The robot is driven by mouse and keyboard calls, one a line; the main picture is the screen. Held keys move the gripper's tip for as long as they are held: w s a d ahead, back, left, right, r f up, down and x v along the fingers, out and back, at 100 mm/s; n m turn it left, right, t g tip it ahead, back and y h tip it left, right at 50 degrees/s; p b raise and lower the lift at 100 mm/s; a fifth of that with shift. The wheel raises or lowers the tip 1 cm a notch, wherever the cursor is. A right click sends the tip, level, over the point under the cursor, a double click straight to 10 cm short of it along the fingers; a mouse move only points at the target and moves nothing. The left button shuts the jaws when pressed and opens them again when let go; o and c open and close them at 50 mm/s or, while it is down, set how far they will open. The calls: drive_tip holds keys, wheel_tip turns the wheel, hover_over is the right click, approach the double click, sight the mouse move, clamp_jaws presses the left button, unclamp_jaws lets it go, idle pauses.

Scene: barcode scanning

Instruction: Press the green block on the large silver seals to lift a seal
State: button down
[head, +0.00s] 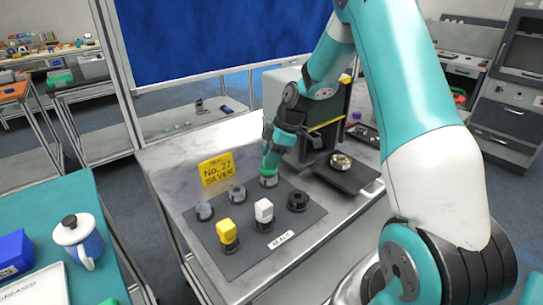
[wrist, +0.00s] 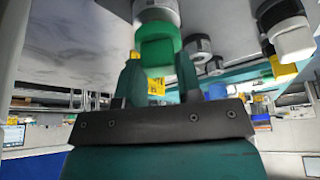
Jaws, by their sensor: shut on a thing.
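My gripper (head: 269,149) is over the back edge of the dark mat (head: 250,252), shut on the green block (head: 267,167). In the wrist view, the fingers of my gripper (wrist: 157,66) hold the green block (wrist: 158,47) between their tips. The block's end meets a silver seal (wrist: 157,13), which shows just below the block in the head view (head: 269,181); I cannot tell whether they are stuck together. Two more silver seals stand to the left in the head view, one nearer (head: 237,194) and one at the mat's left corner (head: 204,211).
A yellow "No. 27 SILVER" sign (head: 215,170) stands behind. A dark scale-like plate (head: 347,176) with a round metal item lies to the right.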

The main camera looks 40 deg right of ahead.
drive_tip(key=c, duration=1.4)
unclamp_jaws()
drive_tip(key=c, duration=0.4)
drive_tip(key=shift+f+b, duration=0.6)
drive_tip(key=shift+f, duration=0.15)
drive_tip(key=shift+s+f, duration=0.15)
drive_tip(key=shift+f, duration=0.1)
drive_tip(key=shift+r+p, duration=2.2)
drive_tip(key=shift+r, duration=1.5)
